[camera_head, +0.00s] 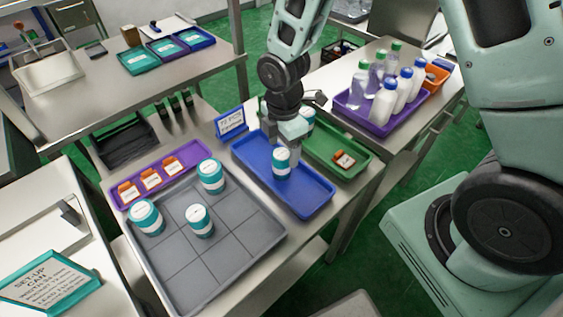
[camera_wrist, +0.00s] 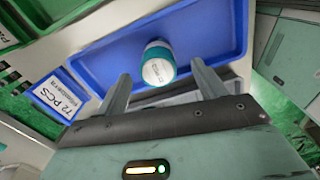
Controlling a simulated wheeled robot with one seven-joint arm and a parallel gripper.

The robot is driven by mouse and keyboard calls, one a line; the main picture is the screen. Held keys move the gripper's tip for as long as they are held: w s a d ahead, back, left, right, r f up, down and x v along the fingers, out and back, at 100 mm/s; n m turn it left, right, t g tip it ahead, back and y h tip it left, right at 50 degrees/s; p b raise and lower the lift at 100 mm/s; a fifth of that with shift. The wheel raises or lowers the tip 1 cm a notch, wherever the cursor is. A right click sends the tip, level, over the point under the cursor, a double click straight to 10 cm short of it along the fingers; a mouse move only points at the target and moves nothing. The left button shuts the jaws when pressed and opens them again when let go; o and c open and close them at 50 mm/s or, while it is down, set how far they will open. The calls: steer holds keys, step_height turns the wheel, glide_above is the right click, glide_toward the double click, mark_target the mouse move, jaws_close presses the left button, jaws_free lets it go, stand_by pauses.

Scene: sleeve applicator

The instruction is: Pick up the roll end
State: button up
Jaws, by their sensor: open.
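My gripper (camera_head: 281,138) is open above the blue tray (camera_head: 312,203), pointing down. A teal and white can (camera_head: 281,166) stands in that tray just under the fingers. In the wrist view the can (camera_wrist: 158,66) shows between and beyond the two open fingertips (camera_wrist: 160,78), with its white lid towards the camera; I cannot tell whether the fingers touch it. A small orange and white piece (camera_head: 344,160) lies in the green tray (camera_head: 322,152). No thing is clearly marked as the roll end, so I cannot tell which one it is.
A grey tray (camera_head: 187,275) with three similar cans stands in front. A purple tray (camera_head: 192,157) beside it holds three orange pieces. A blue sign (camera_head: 230,122) stands behind the blue tray. A purple tray of bottles (camera_head: 353,118) is at right. Another can (camera_head: 307,117) is partly hidden behind my gripper.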

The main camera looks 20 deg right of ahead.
steer(key=shift+w+a+f+p, duration=0.1)
steer(key=shift+f+p, duration=0.3)
steer(key=shift+f, duration=1.05)
steer(key=shift+w+a+f+p, duration=0.1)
steer(key=shift+f+p, duration=0.3)
steer(key=shift+f, duration=1)
steer(key=c, duration=1.1)
